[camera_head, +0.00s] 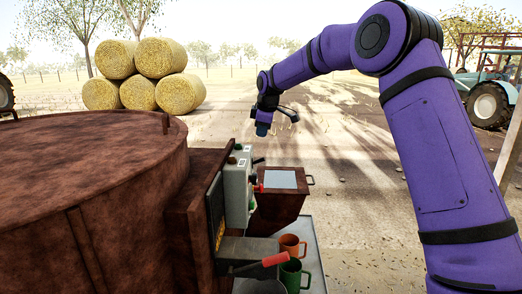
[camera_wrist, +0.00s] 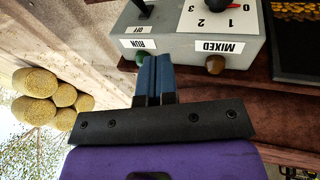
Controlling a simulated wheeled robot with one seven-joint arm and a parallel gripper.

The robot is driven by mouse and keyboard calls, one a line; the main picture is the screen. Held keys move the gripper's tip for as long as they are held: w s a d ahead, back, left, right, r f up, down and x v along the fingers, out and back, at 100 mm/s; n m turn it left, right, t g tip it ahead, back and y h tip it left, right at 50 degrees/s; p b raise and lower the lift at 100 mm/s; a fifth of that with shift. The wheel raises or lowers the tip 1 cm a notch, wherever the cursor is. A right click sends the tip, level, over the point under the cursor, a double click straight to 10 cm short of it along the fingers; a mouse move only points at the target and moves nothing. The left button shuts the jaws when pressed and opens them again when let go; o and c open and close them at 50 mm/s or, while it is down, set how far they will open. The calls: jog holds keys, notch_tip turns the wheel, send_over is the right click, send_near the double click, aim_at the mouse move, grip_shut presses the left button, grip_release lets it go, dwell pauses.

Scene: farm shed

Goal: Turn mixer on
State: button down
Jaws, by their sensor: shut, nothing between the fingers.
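The mixer is a large rusty round tub (camera_head: 90,150) at left in the head view. A grey control box (camera_head: 237,187) is fixed to its right side. In the wrist view the box (camera_wrist: 185,43) appears upside down. It carries a dark switch (camera_wrist: 144,8) by an OFF label, a green lamp (camera_wrist: 141,57) by a RUN label, an amber lamp (camera_wrist: 215,64) by a MIXED label, and a numbered dial with a red pointer (camera_wrist: 220,5) near 0. My gripper (camera_head: 263,128) is shut and empty, beyond the box in the head view. Its blue fingertips (camera_wrist: 154,58) overlap the box's edge in the wrist view; contact cannot be told.
A rusty hopper (camera_head: 280,203) stands right of the box. An orange mug (camera_head: 291,243) and a green mug (camera_head: 291,272) stand nearer, beside a red-handled lever (camera_head: 274,260). Hay bales (camera_head: 158,75) and a tractor (camera_head: 488,95) are far off. Open ground lies beyond the hopper.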

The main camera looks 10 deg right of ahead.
send_near(259, 161)
notch_tip(259, 161, down, 3)
jog(key=s+a, duration=0.1)
jog(key=a, duration=0.1)
jog(key=shift+w+d+f, duration=0.45)
jog(key=shift+w+f, duration=0.2)
jog(key=shift+w, duration=0.1)
jog(key=shift+w+d+f, duration=0.4)
jog(key=shift+w+f, duration=0.2)
jog(key=shift+w, duration=0.15)
jog(key=shift+s+d+f+y, duration=0.15)
jog(key=shift+d+f+y, duration=0.15)
jog(key=shift+y, duration=0.4)
jog(key=y, duration=0.1)
jog(key=d+f+t+y, duration=0.1)
jog(key=f+m+t+y, duration=0.1)
jog(key=y, duration=0.1)
jog(key=shift+s+d, duration=0.2)
jog(key=shift+s, duration=0.05)
jog(key=shift+r, duration=0.1)
